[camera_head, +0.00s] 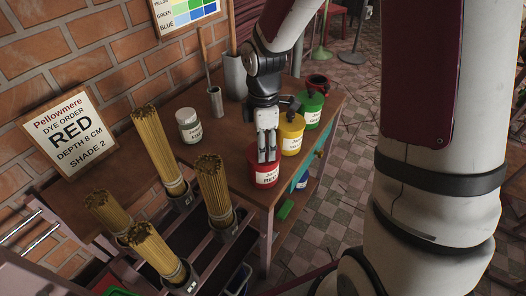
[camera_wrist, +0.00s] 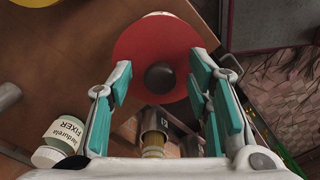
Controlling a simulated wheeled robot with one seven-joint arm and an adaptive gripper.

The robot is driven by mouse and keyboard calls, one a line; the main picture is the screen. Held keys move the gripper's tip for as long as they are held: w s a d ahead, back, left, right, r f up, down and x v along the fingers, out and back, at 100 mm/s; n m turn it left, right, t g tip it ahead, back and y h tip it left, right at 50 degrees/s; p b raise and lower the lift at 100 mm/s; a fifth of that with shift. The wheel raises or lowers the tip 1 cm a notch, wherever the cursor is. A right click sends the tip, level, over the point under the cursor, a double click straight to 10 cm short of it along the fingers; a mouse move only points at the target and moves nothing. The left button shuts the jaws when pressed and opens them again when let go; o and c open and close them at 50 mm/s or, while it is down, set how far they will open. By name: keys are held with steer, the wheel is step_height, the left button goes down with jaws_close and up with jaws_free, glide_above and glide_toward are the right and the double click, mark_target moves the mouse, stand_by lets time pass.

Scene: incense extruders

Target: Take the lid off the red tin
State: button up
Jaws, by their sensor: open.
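The red tin (camera_head: 264,174) stands on the wooden table near its front edge, with a white label on its side. Its red lid (camera_wrist: 135,48) with a dark round knob (camera_wrist: 160,78) shows in the wrist view, and the lid appears to be on the tin. My gripper (camera_head: 267,157) points down just above the red tin. In the wrist view its teal-padded fingers (camera_wrist: 160,92) are apart, one on each side of the lid, with the knob between them. The fingers hold nothing. Whether they touch the lid's rim cannot be told.
A yellow tin (camera_head: 291,138) and a green tin (camera_head: 313,108) stand close behind the red one. A white fixer jar (camera_head: 189,126) stands to the left. Bundles of incense sticks (camera_head: 214,187) in holders stand at the front left. A sign (camera_head: 68,133) reads RED.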

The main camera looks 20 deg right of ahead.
steer(key=shift+c, duration=0.2)
jaws_close()
